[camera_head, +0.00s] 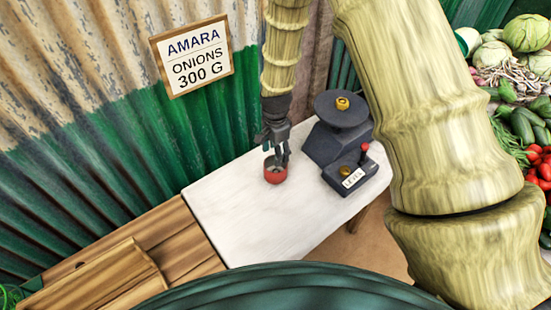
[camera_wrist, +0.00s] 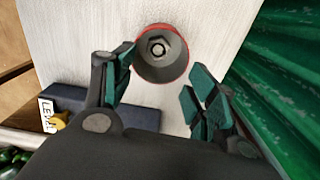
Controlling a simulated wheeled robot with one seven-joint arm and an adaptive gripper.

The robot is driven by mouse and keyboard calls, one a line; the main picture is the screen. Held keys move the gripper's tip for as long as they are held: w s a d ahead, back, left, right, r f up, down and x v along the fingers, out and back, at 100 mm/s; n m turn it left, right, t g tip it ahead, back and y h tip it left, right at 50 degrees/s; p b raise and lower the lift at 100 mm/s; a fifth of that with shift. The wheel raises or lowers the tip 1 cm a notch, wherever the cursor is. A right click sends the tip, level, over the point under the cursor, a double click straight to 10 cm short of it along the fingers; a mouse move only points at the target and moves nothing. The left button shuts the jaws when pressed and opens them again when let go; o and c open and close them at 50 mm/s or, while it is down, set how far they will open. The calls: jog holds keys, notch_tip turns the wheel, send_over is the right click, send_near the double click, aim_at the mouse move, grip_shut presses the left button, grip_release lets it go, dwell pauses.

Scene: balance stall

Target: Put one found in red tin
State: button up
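The red tin (camera_head: 275,177) stands on the white table, under my gripper (camera_head: 275,145). In the wrist view the tin (camera_wrist: 181,70) is seen from above, with a grey hexagonal nut-like piece (camera_wrist: 158,44) inside it. My gripper (camera_wrist: 165,88) is open, its green-padded fingers spread apart with nothing between them. The fingertips are near the tin's rim; I cannot tell whether they touch it. A brass-coloured piece (camera_head: 342,103) sits on the round pan of the dark scale (camera_head: 325,147). Another brass-coloured piece (camera_head: 345,171) is on the scale's lower front part.
The scale, with a red knob (camera_head: 364,147) and a label (camera_head: 353,178), stands right of the tin. The white table (camera_head: 250,225) is clear in front. A corrugated wall with an onion sign (camera_head: 192,55) is behind. Vegetables (camera_head: 525,110) lie at the right.

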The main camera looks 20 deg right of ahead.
notch_tip(320, 180, up, 8)
jog(key=b, duration=0.2)
jog(key=shift+r, duration=0.15)
dwell(0.4)
jog(key=shift+a, duration=0.1)
